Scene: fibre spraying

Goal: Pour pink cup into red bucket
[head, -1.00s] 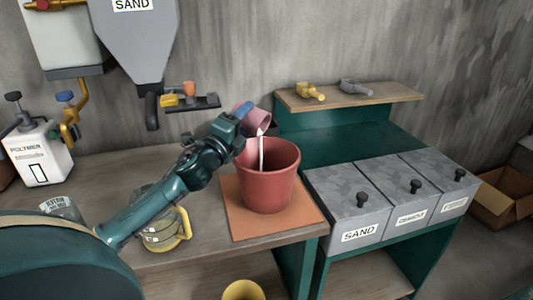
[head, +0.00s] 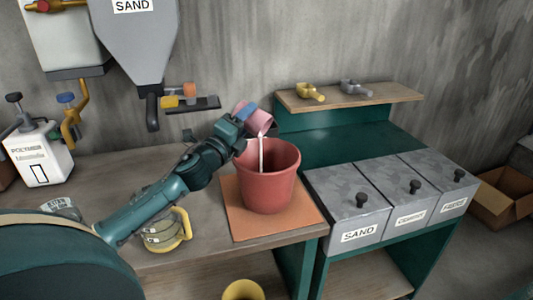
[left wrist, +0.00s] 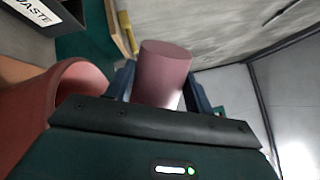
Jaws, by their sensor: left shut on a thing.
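The pink cup (head: 258,121) is tilted over the red bucket (head: 267,184) at its upper left rim. A thin white stream runs from the cup down into the bucket. My left gripper (head: 247,114) is shut on the pink cup. In the left wrist view, the cup (left wrist: 165,72) sits between the fingers, and the red bucket (left wrist: 75,95) is at the left. The bucket stands upright on an orange mat (head: 242,217) on the bench. The bucket's inside bottom is hidden. My right gripper is not in view.
A yellow-handled jug (head: 165,235) stands on the bench beside my left arm. A white polymer container (head: 42,155) is at the left. Grey lidded bins (head: 345,195) stand right of the bucket. A shelf (head: 375,95) with two scoops is behind.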

